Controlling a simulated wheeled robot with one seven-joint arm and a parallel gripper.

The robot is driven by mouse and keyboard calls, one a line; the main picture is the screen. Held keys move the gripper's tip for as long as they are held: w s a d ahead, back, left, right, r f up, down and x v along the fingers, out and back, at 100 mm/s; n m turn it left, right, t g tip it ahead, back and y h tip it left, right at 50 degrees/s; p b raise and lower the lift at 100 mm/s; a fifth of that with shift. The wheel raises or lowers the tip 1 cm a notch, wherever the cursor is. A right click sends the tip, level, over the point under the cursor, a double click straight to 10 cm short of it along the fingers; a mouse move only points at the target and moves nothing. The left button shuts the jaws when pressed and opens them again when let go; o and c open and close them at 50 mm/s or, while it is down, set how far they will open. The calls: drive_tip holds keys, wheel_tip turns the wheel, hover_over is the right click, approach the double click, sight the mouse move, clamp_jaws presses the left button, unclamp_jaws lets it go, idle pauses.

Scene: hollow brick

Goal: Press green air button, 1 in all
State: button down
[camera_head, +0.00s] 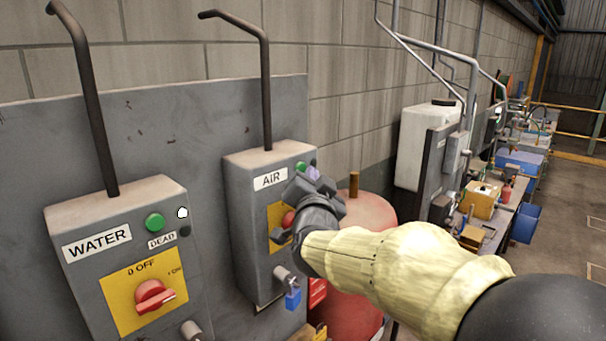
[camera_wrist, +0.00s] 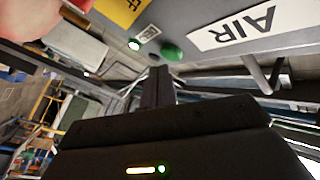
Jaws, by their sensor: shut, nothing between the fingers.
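The grey AIR box (camera_head: 240,215) hangs on the wall panel, with its white AIR label (camera_head: 270,179). Its green button (camera_head: 301,165) shows just above my gripper (camera_head: 302,186) in the head view. In the wrist view the green button (camera_wrist: 171,50) lies beside the AIR label (camera_wrist: 232,28), with a small white lamp (camera_wrist: 150,33) near it. My gripper (camera_wrist: 159,70) is shut and empty, its dark fingertips close below the button in that picture. I cannot tell whether they touch it. My gripper hides part of the box's red knob (camera_head: 288,219).
A WATER box (camera_head: 95,285) with its own green button (camera_head: 154,222) and red switch (camera_head: 154,297) is at the left. Pipes rise from both boxes. A blue padlock (camera_head: 293,299) hangs under the AIR box. A red tank (camera_head: 368,215) stands behind my arm.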

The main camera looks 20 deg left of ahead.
drive_tip(key=shift+d, duration=0.1)
drive_tip(key=d+b, duration=0.1)
drive_tip(key=s+d+b, duration=0.1)
drive_tip(key=d, duration=0.1)
drive_tip(key=s+d+b, duration=0.1)
drive_tip(key=shift+d, duration=0.35)
idle(0.4)
idle(0.5)
